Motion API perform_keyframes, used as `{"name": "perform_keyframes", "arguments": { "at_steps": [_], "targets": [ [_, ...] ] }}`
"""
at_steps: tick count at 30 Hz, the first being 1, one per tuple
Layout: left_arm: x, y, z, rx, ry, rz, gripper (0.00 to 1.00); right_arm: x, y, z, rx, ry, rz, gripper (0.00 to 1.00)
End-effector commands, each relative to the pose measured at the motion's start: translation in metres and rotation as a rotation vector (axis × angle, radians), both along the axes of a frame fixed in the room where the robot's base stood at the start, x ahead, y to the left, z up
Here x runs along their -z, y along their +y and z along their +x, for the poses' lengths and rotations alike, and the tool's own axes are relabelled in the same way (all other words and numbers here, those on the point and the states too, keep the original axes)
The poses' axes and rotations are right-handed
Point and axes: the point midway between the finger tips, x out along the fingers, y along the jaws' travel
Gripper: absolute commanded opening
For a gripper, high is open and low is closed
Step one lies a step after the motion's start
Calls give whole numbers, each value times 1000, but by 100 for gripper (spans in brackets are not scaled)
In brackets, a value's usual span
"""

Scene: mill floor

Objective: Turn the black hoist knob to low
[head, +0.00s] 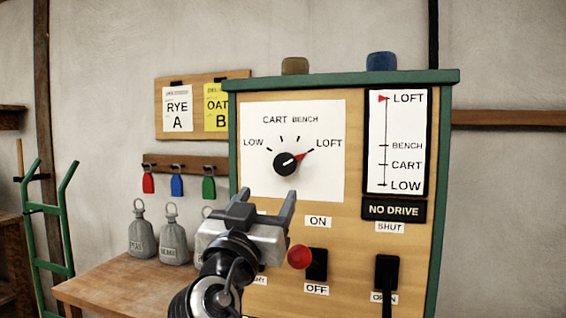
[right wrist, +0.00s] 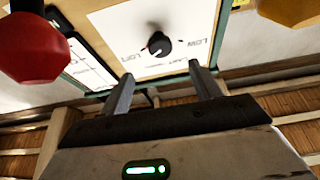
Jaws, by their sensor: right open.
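The black hoist knob (head: 286,164) sits on a white dial plate (head: 320,120) on the cabinet's front. Its white mark and red pointer point right and up toward LOFT; LOW is at the left. My right gripper (head: 266,200) is open and empty below the knob, its fingers pointing up at the plate. In the right wrist view the knob (right wrist: 159,44) shows upside down beyond the gap between the open fingers (right wrist: 161,72), apart from them. My left gripper is not in view.
A scale (head: 397,140) has its red marker at LOFT, above a NO DRIVE sign (head: 394,210). A red ball (head: 300,257) sticks out beside the black ON/OFF switch (head: 317,264). A black SHUT/OPEN lever (head: 387,272) is at right. Grey weights (head: 174,243) stand on a bench at left.

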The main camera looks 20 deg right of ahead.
Motion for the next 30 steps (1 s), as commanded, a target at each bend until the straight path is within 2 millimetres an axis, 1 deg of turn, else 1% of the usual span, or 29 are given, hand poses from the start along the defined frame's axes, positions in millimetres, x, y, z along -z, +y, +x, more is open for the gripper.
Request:
{"name": "perform_keyframes", "arguments": {
  "at_steps": [1, 3, 9, 15, 21, 30],
  "targets": [
    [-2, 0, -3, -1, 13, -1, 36, -9, -7, 9, 3, -1, -4, 63],
    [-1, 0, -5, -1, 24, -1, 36, -15, -15, 21, 3, 0, -4, 63],
    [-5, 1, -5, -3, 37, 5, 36, -31, -38, 54, 3, 2, -2, 63],
    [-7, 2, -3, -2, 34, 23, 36, -42, -54, 80, 2, 2, -3, 63],
    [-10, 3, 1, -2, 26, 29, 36, -46, -62, 91, 0, 2, -1, 63],
    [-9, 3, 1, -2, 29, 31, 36, -45, -63, 92, -1, 2, -1, 63]
  ]
}}
